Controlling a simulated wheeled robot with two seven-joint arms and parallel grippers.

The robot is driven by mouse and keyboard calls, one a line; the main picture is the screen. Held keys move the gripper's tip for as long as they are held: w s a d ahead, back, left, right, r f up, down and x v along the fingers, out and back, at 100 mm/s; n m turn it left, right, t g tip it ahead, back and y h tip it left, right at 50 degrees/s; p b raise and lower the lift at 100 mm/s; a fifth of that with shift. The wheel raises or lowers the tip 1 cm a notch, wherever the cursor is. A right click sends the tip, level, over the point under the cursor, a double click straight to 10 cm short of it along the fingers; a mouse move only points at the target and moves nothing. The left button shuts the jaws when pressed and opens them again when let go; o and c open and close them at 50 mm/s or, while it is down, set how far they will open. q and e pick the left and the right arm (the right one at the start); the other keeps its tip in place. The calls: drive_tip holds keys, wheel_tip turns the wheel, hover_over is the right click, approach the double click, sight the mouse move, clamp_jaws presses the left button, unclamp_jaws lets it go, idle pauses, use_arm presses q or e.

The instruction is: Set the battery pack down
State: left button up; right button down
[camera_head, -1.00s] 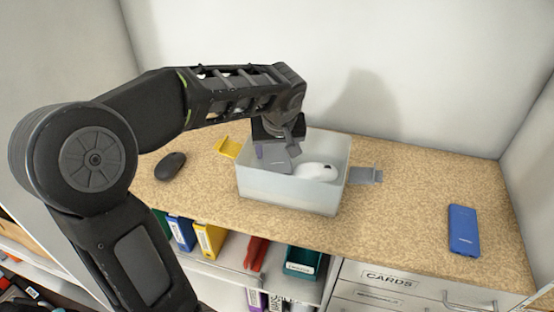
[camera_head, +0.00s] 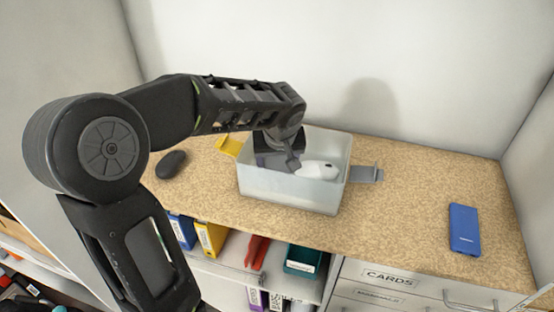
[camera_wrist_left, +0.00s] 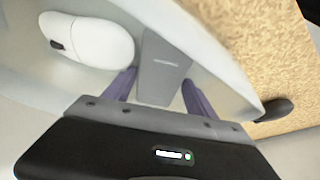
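A grey slab-shaped battery pack (camera_wrist_left: 163,68) with small print sits between the two purple fingers of my left gripper (camera_wrist_left: 158,92) in the left wrist view. The fingers meet its two sides, so the gripper appears shut on it. In the head view the left gripper (camera_head: 280,160) is down inside a translucent white bin (camera_head: 290,192) on the counter, at the bin's left part. The bin's front wall and the wrist hide most of the pack there. I cannot tell whether the pack touches the bin floor. My right gripper is not in view.
A white computer mouse (camera_head: 318,171) lies in the bin, right of the gripper. A black mouse (camera_head: 171,164) lies left; a blue slab (camera_head: 464,229) lies right. The counter (camera_head: 400,220) between is clear.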

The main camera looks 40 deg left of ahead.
use_arm(q)
drive_tip(key=shift+o, duration=0.2)
drive_tip(key=shift+r, duration=0.15)
drive_tip(key=shift+r+p, duration=0.15)
drive_tip(key=shift+p, duration=0.15)
drive_tip(key=shift+d+r, duration=0.1)
drive_tip(key=shift+r, duration=0.2)
drive_tip(key=b+v, duration=0.1)
drive_tip(key=v, duration=1)
drive_tip(key=shift+s, duration=0.1)
